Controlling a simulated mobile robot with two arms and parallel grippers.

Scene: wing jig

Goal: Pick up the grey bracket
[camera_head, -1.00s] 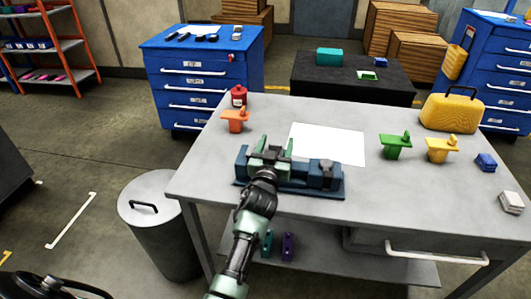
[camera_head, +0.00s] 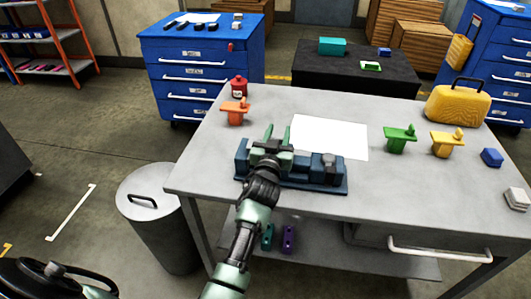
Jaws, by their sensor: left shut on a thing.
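My left gripper (camera_head: 277,134) comes up from the bottom of the head view, over the left part of a dark blue vise-like fixture (camera_head: 315,184) on the grey worktable. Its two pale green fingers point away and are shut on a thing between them. That thing is mostly hidden by the gripper's own body; a little dark grey shows there, which fits the grey bracket (camera_head: 272,147). I cannot tell whether it still touches the fixture. A dark grey block (camera_head: 329,166) stands on the fixture's right end. My right gripper is not in view.
On the table (camera_head: 400,190) are a white sheet (camera_head: 330,137), orange (camera_head: 234,114), green (camera_head: 399,139) and yellow (camera_head: 447,143) brackets, a red bottle (camera_head: 239,87), a yellow case (camera_head: 458,103), and blue and light grey blocks at right. A lidded bin (camera_head: 156,192) stands at left.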

